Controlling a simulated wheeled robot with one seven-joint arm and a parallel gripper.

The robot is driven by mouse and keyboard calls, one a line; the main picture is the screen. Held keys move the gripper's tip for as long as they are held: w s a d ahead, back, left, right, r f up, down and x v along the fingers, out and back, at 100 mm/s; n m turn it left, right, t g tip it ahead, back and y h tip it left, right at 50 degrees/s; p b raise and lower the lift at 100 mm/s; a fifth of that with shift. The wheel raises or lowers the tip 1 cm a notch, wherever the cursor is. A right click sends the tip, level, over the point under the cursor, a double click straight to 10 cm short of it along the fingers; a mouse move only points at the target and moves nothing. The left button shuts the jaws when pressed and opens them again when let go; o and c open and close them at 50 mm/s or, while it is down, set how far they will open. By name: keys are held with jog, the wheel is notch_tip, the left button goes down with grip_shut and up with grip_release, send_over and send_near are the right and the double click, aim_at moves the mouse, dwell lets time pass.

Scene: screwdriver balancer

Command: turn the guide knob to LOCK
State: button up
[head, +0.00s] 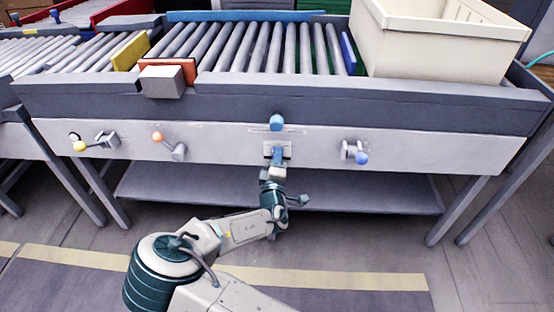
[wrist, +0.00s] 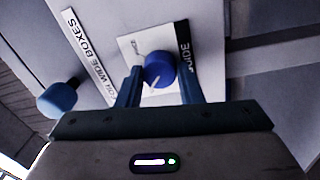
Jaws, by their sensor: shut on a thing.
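The guide knob (wrist: 158,69) is a round blue knob with a white pointer line, on a white plate labelled "GUIDE" (wrist: 184,50). My gripper (wrist: 160,80) is shut on the knob, with one blue finger on each side of it. The pointer line slants toward the lower left of the wrist view. The plate's small position marks are too blurred to read, so I cannot tell which one is LOCK. In the head view my gripper (head: 277,156) is at the middle of the grey front panel and hides the knob.
A blue ball handle (wrist: 58,97) is close left of my gripper; it also shows above it in the head view (head: 277,121). Other levers with yellow (head: 79,146), orange (head: 157,137) and blue (head: 361,158) balls are along the panel. A cream crate (head: 437,52) stands on the rollers.

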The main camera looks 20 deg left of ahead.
jog(key=o, duration=1)
jog(key=p+v, duration=0.2)
jog(key=v, duration=1.2)
jog(key=shift+f, duration=0.1)
jog(key=shift+w, duration=0.1)
